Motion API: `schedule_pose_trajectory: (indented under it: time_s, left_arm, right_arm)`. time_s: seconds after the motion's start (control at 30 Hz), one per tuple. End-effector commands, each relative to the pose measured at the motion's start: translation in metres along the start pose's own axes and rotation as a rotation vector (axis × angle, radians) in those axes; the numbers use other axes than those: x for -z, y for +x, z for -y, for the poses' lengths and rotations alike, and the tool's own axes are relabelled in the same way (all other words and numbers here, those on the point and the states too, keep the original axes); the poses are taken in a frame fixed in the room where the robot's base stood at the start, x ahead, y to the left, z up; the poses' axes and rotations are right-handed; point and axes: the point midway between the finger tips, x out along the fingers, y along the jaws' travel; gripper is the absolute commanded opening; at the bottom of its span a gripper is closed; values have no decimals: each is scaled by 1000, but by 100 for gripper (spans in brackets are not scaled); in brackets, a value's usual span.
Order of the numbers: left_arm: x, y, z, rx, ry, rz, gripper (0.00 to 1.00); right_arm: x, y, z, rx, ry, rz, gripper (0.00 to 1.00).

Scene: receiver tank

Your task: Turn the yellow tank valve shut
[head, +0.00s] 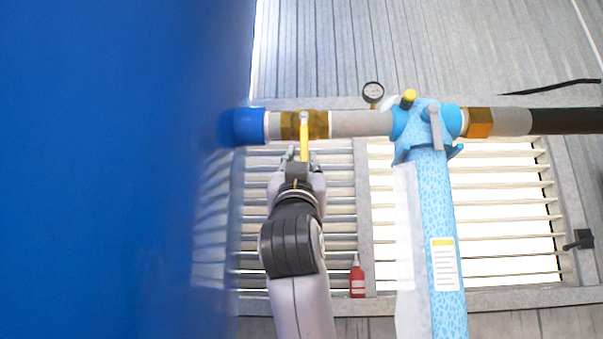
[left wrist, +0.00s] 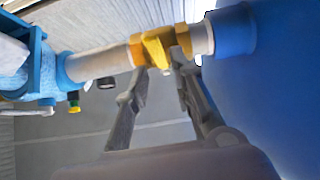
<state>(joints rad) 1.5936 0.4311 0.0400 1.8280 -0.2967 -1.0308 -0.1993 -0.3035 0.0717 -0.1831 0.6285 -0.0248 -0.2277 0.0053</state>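The yellow tank valve is a brass body (head: 318,124) on the grey pipe beside the blue tank; in the left wrist view the brass body (left wrist: 155,47) is at the top middle. Its yellow lever (head: 304,143) hangs straight down, across the pipe, in the head view. My left gripper (head: 302,157) reaches up from below, with its fingers either side of the lever's lower part. In the left wrist view the fingers of my left gripper (left wrist: 160,75) stand apart below the valve. Contact with the lever cannot be told. My right gripper is not in view.
The big blue tank (head: 100,170) fills the left side. A light blue patterned column (head: 437,215) with a label stands right of my arm. A gauge (head: 373,92) and a yellow-capped fitting (head: 408,98) are nearby. A red bottle (head: 357,278) stands by the louvred wall.

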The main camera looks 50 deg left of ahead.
Motion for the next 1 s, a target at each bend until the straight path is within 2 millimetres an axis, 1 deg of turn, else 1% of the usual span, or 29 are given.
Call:
schedule_pose_trajectory:
  time_s: [0.03, 0.2, 0.3, 0.4, 0.53, 1.0]
  left_arm:
    - [0, -11, -1, -1, -1, -2, 22]
    - [1, -40, 0, 1, -1, -1, 22]
    - [1, -51, 0, 1, -1, -1, 22]
    - [1, -57, 0, 0, 0, 0, 22]
    - [1, -60, 1, 0, -1, 1, 22]
    - [2, -59, 1, 1, -1, 0, 22]
  right_arm:
    - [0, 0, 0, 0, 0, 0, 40]
    - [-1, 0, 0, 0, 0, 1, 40]
    - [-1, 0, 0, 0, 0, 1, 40]
    - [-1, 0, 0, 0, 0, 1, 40]
    - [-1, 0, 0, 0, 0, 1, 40]
    - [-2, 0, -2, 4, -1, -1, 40]
